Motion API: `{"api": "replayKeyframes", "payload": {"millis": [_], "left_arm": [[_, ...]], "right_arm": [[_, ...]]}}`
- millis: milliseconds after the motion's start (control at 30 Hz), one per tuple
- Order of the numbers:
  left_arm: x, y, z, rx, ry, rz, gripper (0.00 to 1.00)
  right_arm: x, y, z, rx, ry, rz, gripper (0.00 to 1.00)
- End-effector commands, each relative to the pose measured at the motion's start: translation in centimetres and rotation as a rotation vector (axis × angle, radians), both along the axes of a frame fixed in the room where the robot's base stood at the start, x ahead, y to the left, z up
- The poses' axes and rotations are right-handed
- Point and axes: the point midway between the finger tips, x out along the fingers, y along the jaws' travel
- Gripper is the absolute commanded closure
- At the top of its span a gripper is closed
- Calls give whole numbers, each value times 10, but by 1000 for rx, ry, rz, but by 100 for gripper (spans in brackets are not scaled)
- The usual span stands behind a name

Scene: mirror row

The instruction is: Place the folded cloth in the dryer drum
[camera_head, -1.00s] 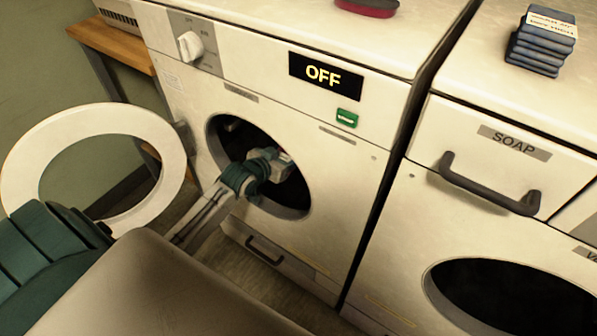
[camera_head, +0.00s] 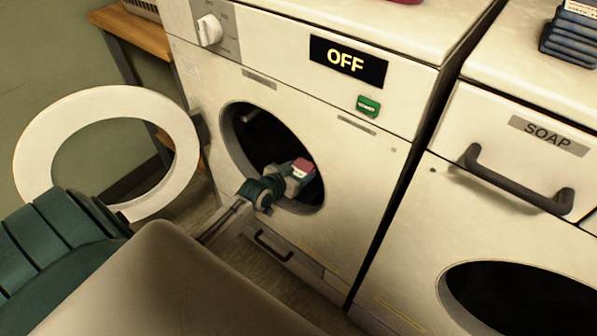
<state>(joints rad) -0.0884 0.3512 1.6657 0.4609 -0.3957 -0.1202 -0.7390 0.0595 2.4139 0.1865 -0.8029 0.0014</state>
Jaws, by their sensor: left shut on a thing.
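The dryer (camera_head: 345,150) is white, with a sign reading OFF, and its round drum opening (camera_head: 250,130) is dark inside. Its white ring door (camera_head: 40,130) stands swung open to the left. My left gripper (camera_head: 301,177) is at the lower right part of the opening, in front of the dark drum. It is shut on a small red-pink thing, seemingly the folded cloth (camera_head: 303,167). Most of that thing is hidden by the gripper, and I cannot tell how far inside it is. My right gripper is not in view.
A green button (camera_head: 368,106) and a knob (camera_head: 209,30) are on the dryer front. A second machine with a SOAP drawer (camera_head: 535,140) stands at right, a blue stack (camera_head: 570,38) on top. A wooden bench (camera_head: 135,35) stands behind the open door.

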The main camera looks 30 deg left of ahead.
Motion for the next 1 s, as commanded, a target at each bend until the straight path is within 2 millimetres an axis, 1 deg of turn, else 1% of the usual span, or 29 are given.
{"api": "replayKeyframes", "payload": {"millis": [133,167,200,267,567,667,700,767,1000], "left_arm": [[0,0,-2,0,0,0,64],[0,0,-2,0,0,0,38],[0,0,-2,0,0,0,31],[0,0,-2,0,0,0,19],[0,0,-1,0,0,0,19],[0,0,2,0,0,0,19],[-5,1,3,1,2,0,19],[-14,1,7,4,3,-2,19],[-62,5,28,4,4,-2,19]], "right_arm": [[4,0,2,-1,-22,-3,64],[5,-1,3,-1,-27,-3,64],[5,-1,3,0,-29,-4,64],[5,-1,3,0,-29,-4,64],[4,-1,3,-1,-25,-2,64],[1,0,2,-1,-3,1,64],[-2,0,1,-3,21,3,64],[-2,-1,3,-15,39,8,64],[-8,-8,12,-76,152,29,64]]}}
